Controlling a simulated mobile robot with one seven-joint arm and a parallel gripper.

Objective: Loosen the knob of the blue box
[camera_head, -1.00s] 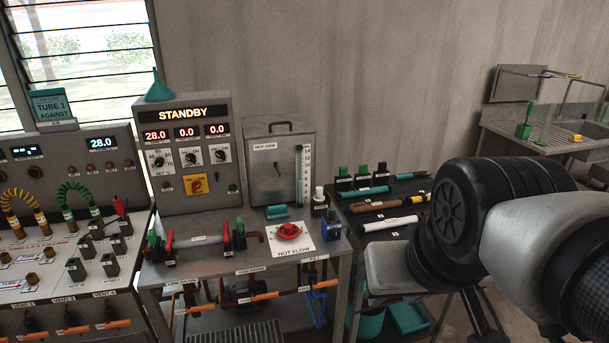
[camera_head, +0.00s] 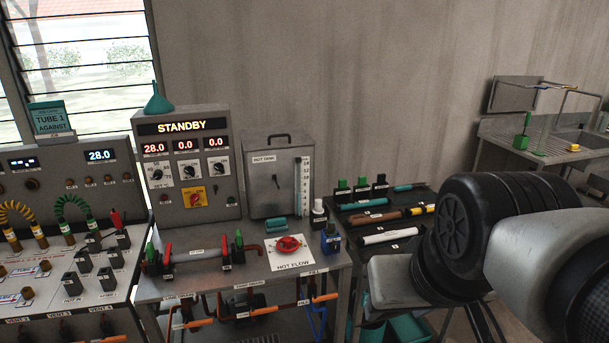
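The blue box (camera_head: 331,242) is a small block at the right end of the bench with the hot-flow plate. A dark knob (camera_head: 330,227) stands upright on top of it. The label on its front is too small to read. My arm (camera_head: 470,225) fills the right side of the view, to the right of the box and apart from it in the picture. My gripper is out of view.
A red valve handle (camera_head: 289,244) on a white plate lies just left of the box. A white-capped bottle (camera_head: 318,213) stands behind it. The grey hot tank (camera_head: 275,185) is further back. A dark rack (camera_head: 380,215) with several tubes is on the right.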

